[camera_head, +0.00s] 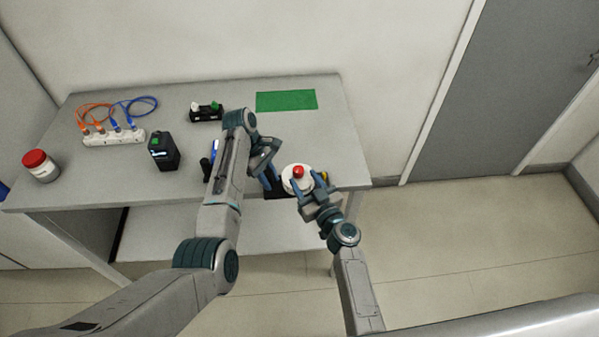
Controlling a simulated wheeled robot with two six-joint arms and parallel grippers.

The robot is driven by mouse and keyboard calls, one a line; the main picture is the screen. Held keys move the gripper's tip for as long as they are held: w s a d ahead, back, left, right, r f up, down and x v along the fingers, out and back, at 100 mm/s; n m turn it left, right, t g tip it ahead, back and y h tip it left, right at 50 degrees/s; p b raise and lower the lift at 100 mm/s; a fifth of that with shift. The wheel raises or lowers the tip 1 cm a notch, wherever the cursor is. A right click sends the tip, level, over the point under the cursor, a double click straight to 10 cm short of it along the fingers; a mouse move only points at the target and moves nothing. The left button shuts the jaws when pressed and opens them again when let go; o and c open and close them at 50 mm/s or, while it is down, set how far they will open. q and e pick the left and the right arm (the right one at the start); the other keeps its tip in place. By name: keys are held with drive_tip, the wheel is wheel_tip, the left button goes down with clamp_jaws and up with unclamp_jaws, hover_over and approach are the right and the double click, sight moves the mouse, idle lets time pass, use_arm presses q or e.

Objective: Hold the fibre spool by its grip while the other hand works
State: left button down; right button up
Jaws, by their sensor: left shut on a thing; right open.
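The fibre spool appears to be the round white piece (289,184) with a red knob (298,171) on top, near the table's front right edge. A dark part shows below its left side. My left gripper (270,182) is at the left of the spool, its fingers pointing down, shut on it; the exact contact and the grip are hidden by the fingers. My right gripper (310,188) is open at the spool's front right, with a finger on either side of its near edge. I cannot tell whether its fingers touch the spool.
On the grey table (100,180) stand a white power strip (114,138) with orange and blue cables, a black device (164,152), a black holder (206,113) and a red-lidded jar (41,166). A green mat (286,101) lies at the back. Dark and blue items lie beside my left arm.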

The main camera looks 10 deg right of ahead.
drive_tip(key=v, duration=0.7)
drive_tip(key=shift+s+d, duration=0.15)
drive_tip(key=shift+s, duration=0.15)
